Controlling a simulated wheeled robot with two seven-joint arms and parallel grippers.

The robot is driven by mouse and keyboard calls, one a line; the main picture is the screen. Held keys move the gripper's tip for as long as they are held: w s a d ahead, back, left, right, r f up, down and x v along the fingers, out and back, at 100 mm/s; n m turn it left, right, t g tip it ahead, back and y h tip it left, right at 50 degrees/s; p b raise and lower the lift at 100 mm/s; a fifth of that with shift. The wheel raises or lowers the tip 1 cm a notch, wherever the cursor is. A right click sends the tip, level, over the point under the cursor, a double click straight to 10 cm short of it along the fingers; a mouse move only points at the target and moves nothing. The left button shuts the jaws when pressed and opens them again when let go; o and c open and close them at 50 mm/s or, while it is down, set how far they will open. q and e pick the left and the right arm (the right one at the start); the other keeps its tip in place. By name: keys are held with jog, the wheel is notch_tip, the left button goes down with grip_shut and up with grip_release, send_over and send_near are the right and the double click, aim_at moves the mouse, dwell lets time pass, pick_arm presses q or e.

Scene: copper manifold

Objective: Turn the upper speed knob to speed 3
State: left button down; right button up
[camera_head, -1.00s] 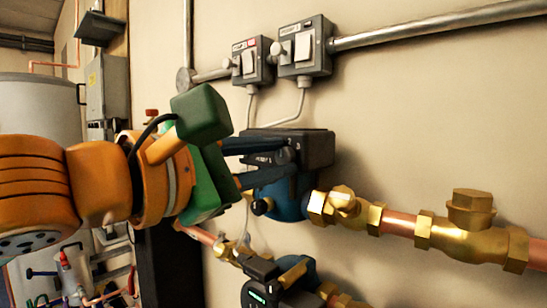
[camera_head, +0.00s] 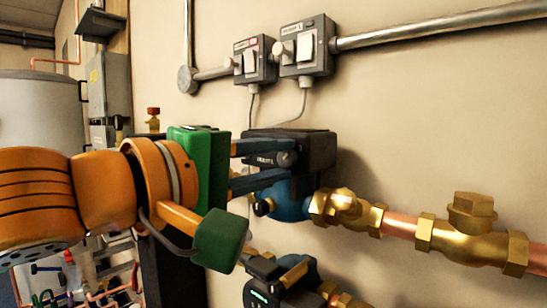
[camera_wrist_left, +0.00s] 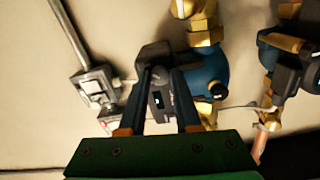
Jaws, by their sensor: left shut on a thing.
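The upper pump has a black control box (camera_head: 318,150) on a blue body (camera_head: 291,200), mounted in the brass and copper pipe line. Its speed knob (camera_wrist_left: 157,74) is on the front of the box, mostly covered by my fingers. My left gripper (camera_head: 287,160) comes in from the left, its two dark blue fingers one above the other. In the left wrist view the fingers (camera_wrist_left: 160,80) reach to either side of the knob and are shut on it. The knob's pointer and speed marks are too small to read. My right gripper is not in view.
A lower pump (camera_head: 262,294) with a small lit display sits below my left gripper. Two grey switch boxes (camera_head: 254,60) (camera_head: 307,47) are on the wall above. Brass fittings (camera_head: 468,235) and copper pipe extend right.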

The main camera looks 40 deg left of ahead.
pick_arm(q)
jog(key=shift+r+m, duration=0.1)
jog(key=shift+m, duration=0.3)
jog(key=c, duration=0.6)
grip_release()
jog(key=shift+w, duration=0.1)
jog(key=s, duration=0.7)
jog(key=shift+a+b, duration=0.3)
jog(key=shift+b, duration=0.15)
jog(key=shift+s, duration=0.1)
